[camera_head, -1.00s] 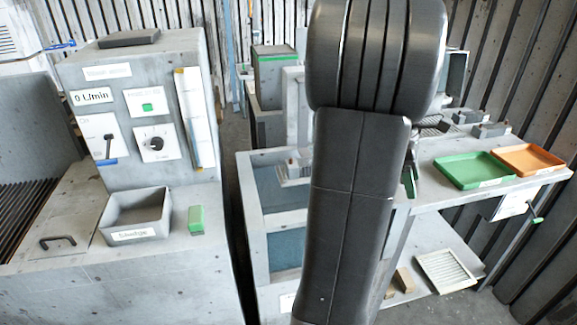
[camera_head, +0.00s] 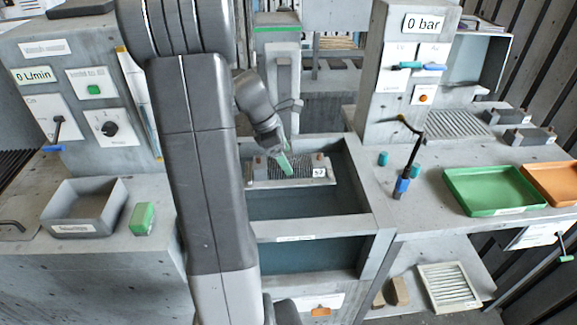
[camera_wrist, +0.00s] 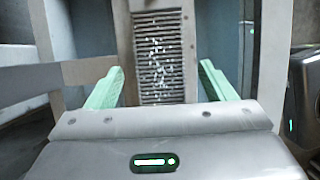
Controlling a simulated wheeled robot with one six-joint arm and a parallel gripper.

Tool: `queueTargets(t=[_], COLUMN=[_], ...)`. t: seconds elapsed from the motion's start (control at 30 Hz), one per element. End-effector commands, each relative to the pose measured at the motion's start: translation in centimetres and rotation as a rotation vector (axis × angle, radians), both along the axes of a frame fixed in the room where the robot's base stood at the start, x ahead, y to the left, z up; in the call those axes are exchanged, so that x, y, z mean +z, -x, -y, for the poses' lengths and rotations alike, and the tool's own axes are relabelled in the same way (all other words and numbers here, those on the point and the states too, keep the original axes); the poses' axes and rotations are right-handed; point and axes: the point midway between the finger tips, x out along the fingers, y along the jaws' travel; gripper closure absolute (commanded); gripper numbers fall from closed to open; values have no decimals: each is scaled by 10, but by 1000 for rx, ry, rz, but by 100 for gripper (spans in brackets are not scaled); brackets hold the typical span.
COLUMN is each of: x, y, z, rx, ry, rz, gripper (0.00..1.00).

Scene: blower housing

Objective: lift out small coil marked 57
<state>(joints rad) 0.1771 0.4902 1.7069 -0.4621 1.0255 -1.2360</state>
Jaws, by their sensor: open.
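The small coil (camera_head: 262,184) is a grey finned block with a white label that seems to read 57 at its right end.
A column with a 0 bar sign (camera_head: 425,22) and a blue-handled lever (camera_head: 403,183) stand right of the tank. A green tray (camera_head: 495,207) and an orange tray (camera_head: 550,183) lie further right. A grey bin (camera_head: 85,225) and a green block (camera_head: 142,218) are at left.

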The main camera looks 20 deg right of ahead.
Motion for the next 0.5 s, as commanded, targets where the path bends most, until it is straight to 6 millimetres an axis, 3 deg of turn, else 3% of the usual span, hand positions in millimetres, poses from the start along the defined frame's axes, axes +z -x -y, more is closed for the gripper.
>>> queueTargets(t=[0.2, 0.47, 0.5], x=[-27, -30, -30], y=[2, 2, 2], z=[10, 11, 11], rx=[-2, 0, 0], ry=[-1, 0, 0], rz=[-3, 0, 0], gripper=[24, 24, 28])
